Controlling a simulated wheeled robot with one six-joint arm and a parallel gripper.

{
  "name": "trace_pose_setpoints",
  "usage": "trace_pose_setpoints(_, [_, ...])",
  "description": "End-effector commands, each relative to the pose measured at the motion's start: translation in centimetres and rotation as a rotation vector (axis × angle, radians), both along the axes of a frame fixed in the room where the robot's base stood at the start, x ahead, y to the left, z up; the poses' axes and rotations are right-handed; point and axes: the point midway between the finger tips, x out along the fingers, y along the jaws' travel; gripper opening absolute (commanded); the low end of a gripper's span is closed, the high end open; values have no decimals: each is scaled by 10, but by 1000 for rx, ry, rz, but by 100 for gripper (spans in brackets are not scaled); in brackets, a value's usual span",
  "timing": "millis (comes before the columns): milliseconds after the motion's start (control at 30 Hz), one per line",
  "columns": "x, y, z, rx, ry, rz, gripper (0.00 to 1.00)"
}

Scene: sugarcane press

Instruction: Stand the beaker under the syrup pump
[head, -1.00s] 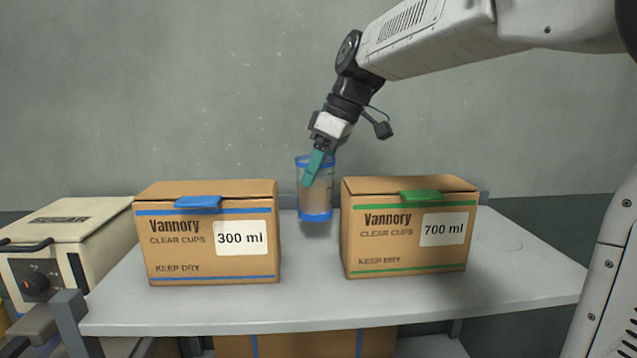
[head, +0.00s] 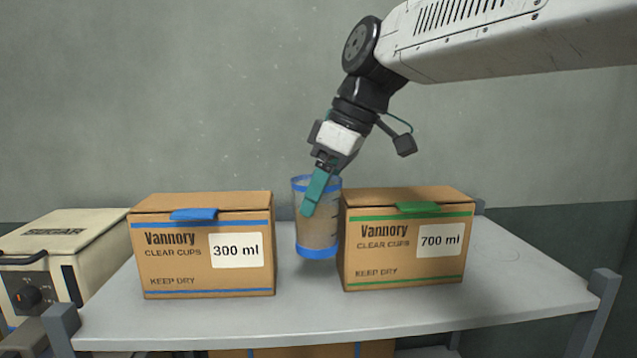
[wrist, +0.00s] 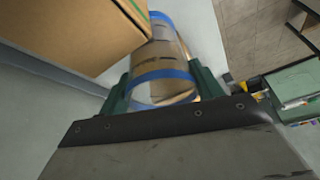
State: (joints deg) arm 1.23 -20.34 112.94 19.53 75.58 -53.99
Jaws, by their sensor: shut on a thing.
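The beaker (head: 318,222) is a clear cup with a blue band at its rim and another at its base, with dark marks on its side. It is upright in the head view, between two cartons and a little above the table. My gripper (head: 312,208) is shut on the beaker, its green fingers at the beaker's sides. In the wrist view the beaker (wrist: 166,70) sits between the green fingers. No syrup pump shows in these frames.
The 300 ml carton (head: 203,245) stands left of the beaker and the 700 ml carton (head: 408,240) close on its right. The grey table (head: 520,285) is clear at the right and along the front. A cream machine marked SUGAR (head: 62,240) stands at far left.

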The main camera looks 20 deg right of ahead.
Motion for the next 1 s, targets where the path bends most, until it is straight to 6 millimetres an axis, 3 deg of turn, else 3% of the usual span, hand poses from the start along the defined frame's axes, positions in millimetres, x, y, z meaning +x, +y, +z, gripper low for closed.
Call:
trace_pose_setpoints(500, [-56, 19, 1, 1, -3, 1, 14])
trace_pose_setpoints(1000, [-77, 25, 0, 0, 0, 1, 14])
